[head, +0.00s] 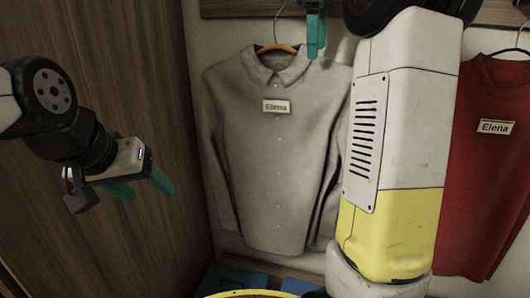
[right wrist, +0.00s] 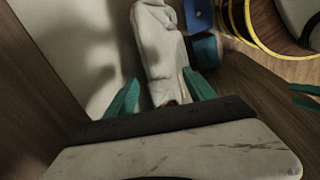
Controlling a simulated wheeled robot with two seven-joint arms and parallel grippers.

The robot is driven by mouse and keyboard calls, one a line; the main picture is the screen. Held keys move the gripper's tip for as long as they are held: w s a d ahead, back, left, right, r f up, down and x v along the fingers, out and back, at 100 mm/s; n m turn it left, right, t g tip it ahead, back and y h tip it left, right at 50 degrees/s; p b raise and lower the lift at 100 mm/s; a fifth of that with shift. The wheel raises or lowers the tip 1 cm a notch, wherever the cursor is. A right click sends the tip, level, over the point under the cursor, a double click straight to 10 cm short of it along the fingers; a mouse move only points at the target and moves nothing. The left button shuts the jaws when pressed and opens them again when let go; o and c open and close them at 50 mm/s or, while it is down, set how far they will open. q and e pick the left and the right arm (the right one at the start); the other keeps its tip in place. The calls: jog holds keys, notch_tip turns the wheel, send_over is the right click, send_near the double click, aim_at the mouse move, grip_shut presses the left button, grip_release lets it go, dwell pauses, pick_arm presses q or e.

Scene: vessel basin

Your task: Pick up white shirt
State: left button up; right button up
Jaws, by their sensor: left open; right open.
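The white shirt (head: 268,150), grey-white in this light, hangs on a hanger (head: 283,47) against the back wall, with an "Elena" tag (head: 276,106) on its chest. My right arm covers part of its right side. My right gripper (head: 316,28) is open at the top, just right of the hanger's hook. In the right wrist view, the shirt (right wrist: 160,45) shows edge-on beyond and between the spread teal fingers; I cannot tell whether they touch it. My left gripper (head: 143,184) is open and empty at the left, apart from the shirt.
A red shirt (head: 490,165), also tagged "Elena", hangs at the right. A wooden panel (head: 110,60) stands at the left and a wooden rail (head: 235,8) runs along the top. Blue items (head: 235,279) lie below the white shirt.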

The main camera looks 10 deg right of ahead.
aim_at(317, 62)
jog(key=shift+x, duration=3.1)
jog(key=shift+s, duration=0.1)
grip_shut()
